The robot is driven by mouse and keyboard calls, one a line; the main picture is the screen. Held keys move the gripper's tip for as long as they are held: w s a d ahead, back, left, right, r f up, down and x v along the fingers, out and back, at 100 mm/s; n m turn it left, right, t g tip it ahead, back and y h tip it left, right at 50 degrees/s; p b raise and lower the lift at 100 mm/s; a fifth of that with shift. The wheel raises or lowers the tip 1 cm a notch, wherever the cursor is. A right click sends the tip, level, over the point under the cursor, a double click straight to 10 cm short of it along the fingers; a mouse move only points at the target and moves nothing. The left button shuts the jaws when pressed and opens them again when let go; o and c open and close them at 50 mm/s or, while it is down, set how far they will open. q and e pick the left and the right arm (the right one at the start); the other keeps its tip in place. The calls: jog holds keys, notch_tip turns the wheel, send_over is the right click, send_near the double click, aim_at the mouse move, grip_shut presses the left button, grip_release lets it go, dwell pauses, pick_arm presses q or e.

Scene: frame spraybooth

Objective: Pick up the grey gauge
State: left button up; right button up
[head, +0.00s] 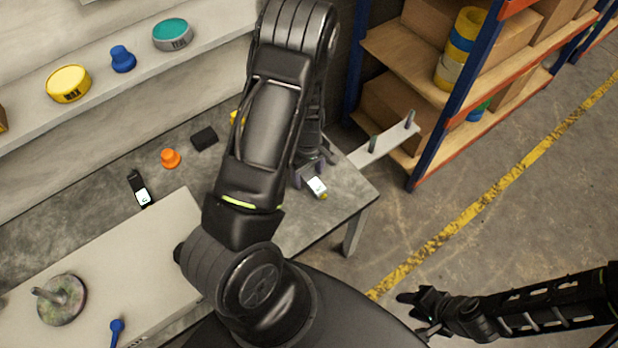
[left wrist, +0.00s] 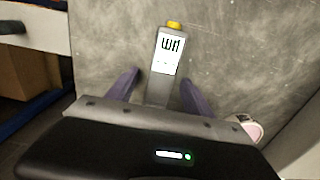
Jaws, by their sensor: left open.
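The grey gauge (head: 317,186) lies on the grey table near its right corner in the head view, partly hidden by my left gripper. In the left wrist view the gauge (left wrist: 167,62) shows a white display with dark marks and a yellow tip. My left gripper (left wrist: 160,88) is open, with one purple-grey finger on each side of the gauge's lower body. I see gaps between the fingers and the gauge. In the head view my left gripper (head: 308,172) points down at the table. My right gripper (head: 416,314) is open and empty, over the floor at lower right.
On the table (head: 345,205) are a black gauge (head: 140,190), an orange knob (head: 171,158) and a black block (head: 204,138). A shelf holds a yellow tin (head: 68,83), a blue knob (head: 122,59) and a teal tin (head: 172,34). A storage rack (head: 455,120) stands at right.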

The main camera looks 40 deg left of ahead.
dwell(0.5)
pick_arm(q)
grip_shut()
dwell(0.5)
